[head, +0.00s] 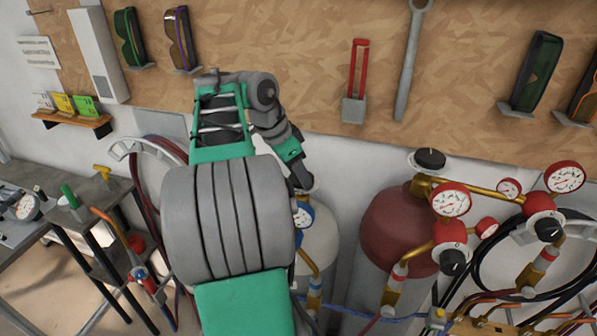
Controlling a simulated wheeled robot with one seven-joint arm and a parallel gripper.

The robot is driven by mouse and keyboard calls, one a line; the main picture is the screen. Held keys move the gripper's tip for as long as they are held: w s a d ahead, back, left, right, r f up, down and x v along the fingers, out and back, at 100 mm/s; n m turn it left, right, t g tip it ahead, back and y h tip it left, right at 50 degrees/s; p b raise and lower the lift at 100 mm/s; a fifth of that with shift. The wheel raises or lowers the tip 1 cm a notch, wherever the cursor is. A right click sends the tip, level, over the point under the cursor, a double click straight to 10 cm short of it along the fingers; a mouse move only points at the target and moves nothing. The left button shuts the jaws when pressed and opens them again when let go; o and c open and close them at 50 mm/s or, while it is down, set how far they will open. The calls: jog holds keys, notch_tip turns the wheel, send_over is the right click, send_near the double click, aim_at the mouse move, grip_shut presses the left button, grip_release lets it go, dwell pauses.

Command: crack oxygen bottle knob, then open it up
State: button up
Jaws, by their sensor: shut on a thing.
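The white bottle (322,240), which I take for the oxygen bottle, stands upright behind my arm and is partly hidden by it. A gauge with a blue rim (304,216) and brass fittings (313,290) show at its front. My gripper (301,182) points down at the top of this bottle and is shut on its knob. The knob itself is almost wholly hidden by my gripper, so its turn cannot be seen.
A dark red bottle (398,235) with a black knob (430,159) and red-rimmed gauges (451,199) stands close on the right. A metal workbench (90,205) and torch (143,280) are at left.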

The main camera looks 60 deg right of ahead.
jog(key=shift+n+b, duration=0.3)
jog(key=shift+b, duration=0.05)
jog(key=shift+s+f+n+t+b, duration=0.15)
jog(key=shift+n+t+b, duration=0.45)
jog(key=shift+n+b, duration=0.55)
jog(key=shift+n+t+h+b, duration=0.45)
jog(key=shift+n+b, duration=0.6)
jog(key=shift+n, duration=0.4)
jog(key=shift+r, duration=0.2)
jog(key=o, duration=1.4)
jog(key=shift+a, duration=0.1)
jog(key=p+v, duration=0.1)
jog(key=v, duration=0.3)
jog(key=p+v, duration=0.1)
jog(key=v, duration=0.2)
jog(key=shift+s+r+p, duration=0.1)
jog(key=shift+r+p, duration=0.3)
